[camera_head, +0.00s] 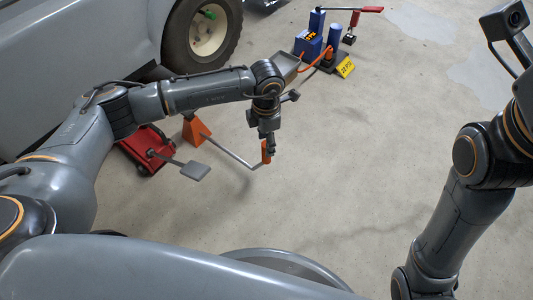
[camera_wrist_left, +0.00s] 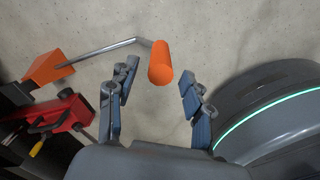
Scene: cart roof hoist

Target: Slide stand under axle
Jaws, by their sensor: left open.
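The orange stand (camera_head: 195,131) is on the floor by the cart, right of a red floor jack. In the left wrist view the stand (camera_wrist_left: 46,66) is at upper left. A bent grey rod (camera_head: 228,149) runs from it to an orange cylindrical grip (camera_head: 266,152). My left gripper (camera_head: 268,143) is over this grip, pointing down. In the left wrist view its fingers are spread, and the grip (camera_wrist_left: 160,62) shows in the gap between them, with space on both sides. The axle is not visible. My right arm shows at the right, but its gripper is out of frame.
The red jack (camera_head: 141,148) has a grey pedal-like plate (camera_head: 195,171) sticking out. The cart's wheel (camera_head: 205,30) and grey body (camera_head: 90,40) are at upper left. A blue pump unit (camera_head: 309,45) with an orange hose stands at the back. The floor right of the grip is clear.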

